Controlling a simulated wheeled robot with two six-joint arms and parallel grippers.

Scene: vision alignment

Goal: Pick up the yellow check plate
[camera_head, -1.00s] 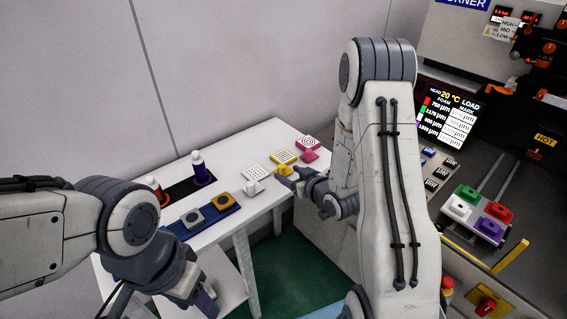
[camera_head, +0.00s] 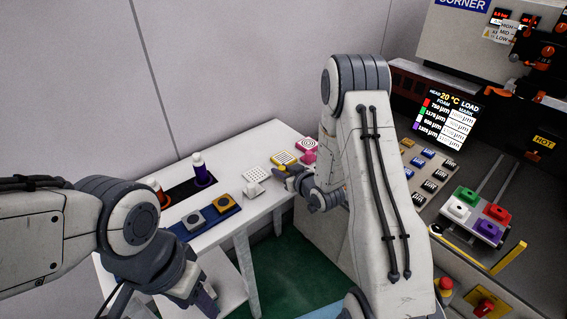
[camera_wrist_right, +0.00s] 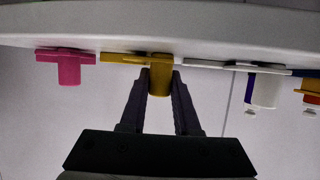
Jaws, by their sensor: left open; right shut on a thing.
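The yellow check plate (camera_head: 284,158), a flat square with a dark and white pattern, is at the right part of the white table, between a white plate and a pink one. In the right wrist view, which looks upside down, its yellow handle (camera_wrist_right: 161,80) is between the fingers of my right gripper (camera_wrist_right: 159,88), which is shut on it. The plate is level and close to the table top; I cannot tell whether it touches. My right gripper (camera_head: 289,172) partly covers the handle in the head view. My left gripper (camera_head: 206,299) is open and empty at the lower left, in front of the table.
The white plate (camera_head: 255,175) and the pink plate (camera_head: 308,144) sit close on either side. A machine with coloured blocks (camera_head: 466,206) stands at right.

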